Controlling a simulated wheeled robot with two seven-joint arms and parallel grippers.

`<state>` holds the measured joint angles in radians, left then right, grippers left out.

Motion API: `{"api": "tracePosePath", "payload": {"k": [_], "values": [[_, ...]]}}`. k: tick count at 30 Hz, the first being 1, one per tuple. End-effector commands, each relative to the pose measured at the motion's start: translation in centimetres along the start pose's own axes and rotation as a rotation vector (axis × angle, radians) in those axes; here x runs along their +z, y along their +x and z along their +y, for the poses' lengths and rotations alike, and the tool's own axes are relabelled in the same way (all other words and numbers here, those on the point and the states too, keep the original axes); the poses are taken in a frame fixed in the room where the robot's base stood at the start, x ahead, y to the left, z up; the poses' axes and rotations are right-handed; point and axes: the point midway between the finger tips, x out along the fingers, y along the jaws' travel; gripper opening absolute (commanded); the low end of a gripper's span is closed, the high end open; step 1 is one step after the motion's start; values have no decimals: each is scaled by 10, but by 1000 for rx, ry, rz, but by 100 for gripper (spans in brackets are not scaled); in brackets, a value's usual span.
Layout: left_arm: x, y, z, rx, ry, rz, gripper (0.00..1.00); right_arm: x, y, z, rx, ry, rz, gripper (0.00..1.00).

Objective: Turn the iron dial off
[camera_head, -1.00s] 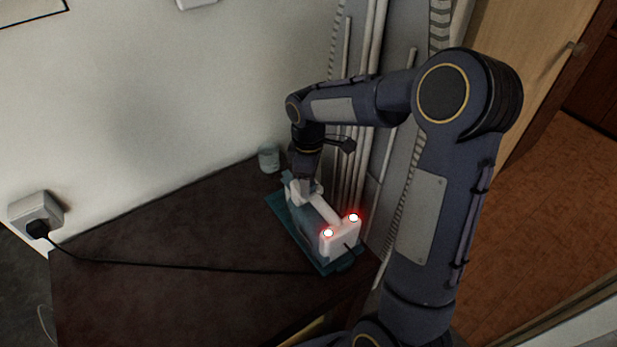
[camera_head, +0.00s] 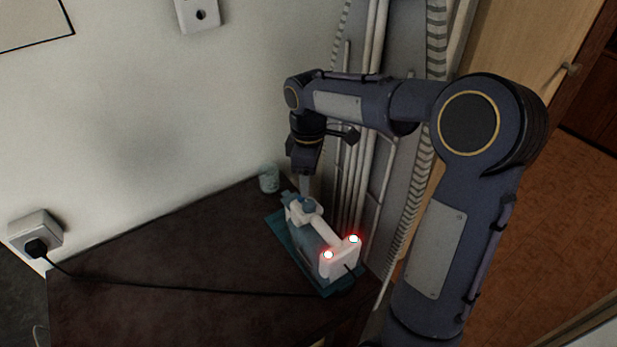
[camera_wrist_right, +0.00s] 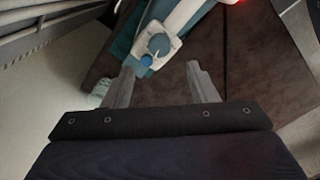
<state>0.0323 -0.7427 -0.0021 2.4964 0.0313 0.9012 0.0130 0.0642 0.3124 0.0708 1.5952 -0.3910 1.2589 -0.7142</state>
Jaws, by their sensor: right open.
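The iron (camera_head: 322,236) is white and teal and lies on a teal mat (camera_head: 286,243) near the right end of the dark table. Two red lights glow at its rear end. Its blue round dial (camera_wrist_right: 158,44) shows in the right wrist view on a white housing, with a smaller blue part below it. My right gripper (camera_wrist_right: 165,74) is open, pointing down, with its fingertips just short of the dial and apart from it. In the head view my right gripper (camera_head: 306,188) is above the front part of the iron. My left gripper is not in view.
A pale cup (camera_head: 268,179) stands at the table's back edge, left of my right gripper. A black cord runs across the dark table (camera_head: 150,260) to a wall socket (camera_head: 36,235). Vertical pipes (camera_head: 372,130) stand close behind the iron. The table's left part is otherwise clear.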

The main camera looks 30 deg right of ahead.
Motion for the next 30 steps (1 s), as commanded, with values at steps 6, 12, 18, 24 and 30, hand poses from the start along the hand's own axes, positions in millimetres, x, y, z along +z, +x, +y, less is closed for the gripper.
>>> {"api": "tracePosePath", "payload": {"k": [6, 12, 18, 24, 30], "values": [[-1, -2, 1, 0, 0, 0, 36, 0, -1, 0, 0, 170, 0, 41], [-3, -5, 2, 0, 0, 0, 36, 0, -2, 0, 0, 749, -1, 41], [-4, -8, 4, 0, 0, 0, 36, 1, -2, 0, 0, 1320, -1, 41], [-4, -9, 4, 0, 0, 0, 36, 1, -1, 0, 0, 1610, -1, 41], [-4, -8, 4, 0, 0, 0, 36, 2, 17, 0, 1, 1653, -5, 41]]}}
